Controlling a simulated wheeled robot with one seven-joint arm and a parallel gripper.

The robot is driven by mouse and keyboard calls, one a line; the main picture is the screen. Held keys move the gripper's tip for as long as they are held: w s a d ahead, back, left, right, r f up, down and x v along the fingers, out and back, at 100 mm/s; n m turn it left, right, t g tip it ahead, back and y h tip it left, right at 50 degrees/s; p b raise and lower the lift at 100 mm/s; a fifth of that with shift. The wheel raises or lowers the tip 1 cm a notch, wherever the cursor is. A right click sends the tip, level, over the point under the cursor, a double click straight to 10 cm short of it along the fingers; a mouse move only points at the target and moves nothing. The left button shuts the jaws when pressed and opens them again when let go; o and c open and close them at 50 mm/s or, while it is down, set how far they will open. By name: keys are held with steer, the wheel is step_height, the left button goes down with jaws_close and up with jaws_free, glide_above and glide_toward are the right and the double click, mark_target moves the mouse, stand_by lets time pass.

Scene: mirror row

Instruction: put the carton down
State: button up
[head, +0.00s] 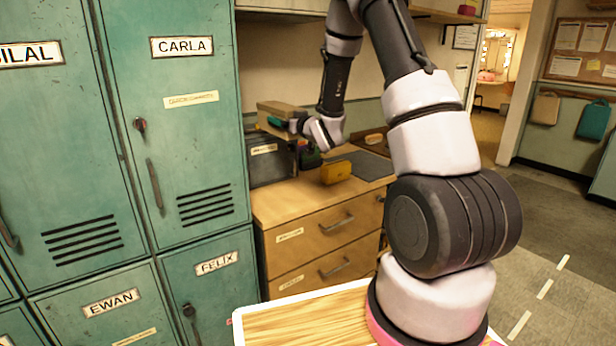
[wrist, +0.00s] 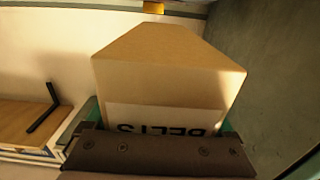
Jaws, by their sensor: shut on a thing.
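The carton (head: 284,108) is a plain brown cardboard box, held in the air in the head view, above the left back part of the wooden counter. My gripper (head: 285,123) is shut on it. In the wrist view the carton (wrist: 165,62) fills the middle, with a pale label reading BELTS upside down. Greenish fingers of my gripper (wrist: 160,118) show at its two sides. The carton is clear of the counter top (head: 285,206). Part of it is hidden behind my gripper in the head view.
A dark labelled box (head: 268,163) stands on the counter below the carton, against the lockers. Small green things stand behind. Bare wood lies at the front left. Green lockers (head: 180,130) border the left.

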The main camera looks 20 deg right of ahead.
step_height(320, 180, down, 24)
steer(key=shift+d+f, duration=0.1)
steer(key=shift+d, duration=0.05)
steer(key=shift+f, duration=0.15)
steer(key=o, duration=1.4)
